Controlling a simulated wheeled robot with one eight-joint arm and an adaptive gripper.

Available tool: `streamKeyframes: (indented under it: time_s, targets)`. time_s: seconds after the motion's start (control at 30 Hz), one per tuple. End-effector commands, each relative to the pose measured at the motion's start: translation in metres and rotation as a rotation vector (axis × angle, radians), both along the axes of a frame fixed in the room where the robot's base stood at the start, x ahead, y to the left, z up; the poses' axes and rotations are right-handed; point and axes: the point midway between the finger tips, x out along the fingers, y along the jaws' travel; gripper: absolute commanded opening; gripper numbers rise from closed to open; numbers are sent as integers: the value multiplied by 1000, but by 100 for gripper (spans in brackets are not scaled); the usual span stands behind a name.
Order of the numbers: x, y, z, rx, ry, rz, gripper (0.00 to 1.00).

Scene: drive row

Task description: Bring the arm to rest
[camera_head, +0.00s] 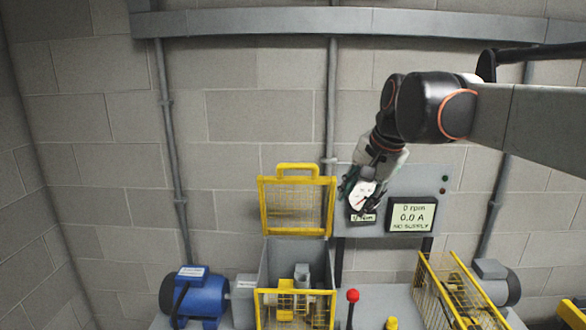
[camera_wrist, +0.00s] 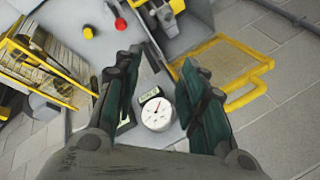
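My arm reaches in from the right in the head view. My gripper (camera_head: 361,190) hangs in front of the grey panel, before a white round dial. In the wrist view my gripper (camera_wrist: 158,80) has its two dark green fingers spread apart, with nothing between the tips. The white dial (camera_wrist: 157,114) shows behind the gap between the fingers. The display (camera_head: 411,215) on the panel reads 0 rpm, 0.0 A and NO SUPPLY. Whether the fingers touch the panel cannot be told.
A yellow mesh guard (camera_head: 297,206) stands raised above a grey housing. A blue motor (camera_head: 194,296) sits at the left. A red-knobbed lever (camera_head: 352,296) rises at the front. Another yellow mesh guard (camera_head: 441,290) stands at the right. The wall above is clear except for conduits.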

Motion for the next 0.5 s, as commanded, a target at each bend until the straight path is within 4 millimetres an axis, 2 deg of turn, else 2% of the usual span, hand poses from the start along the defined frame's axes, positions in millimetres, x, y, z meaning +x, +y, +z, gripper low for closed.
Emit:
streamKeyframes:
  time_s: [0.03,0.1,0.27,0.5]
  targets:
    - [-20,-4,-19,-27,-18,33,38]
    - [-43,-10,-37,-71,-47,88,38]
    - [-97,-23,-85,-174,-108,211,38]
    - [-175,-40,-171,-341,-187,396,38]
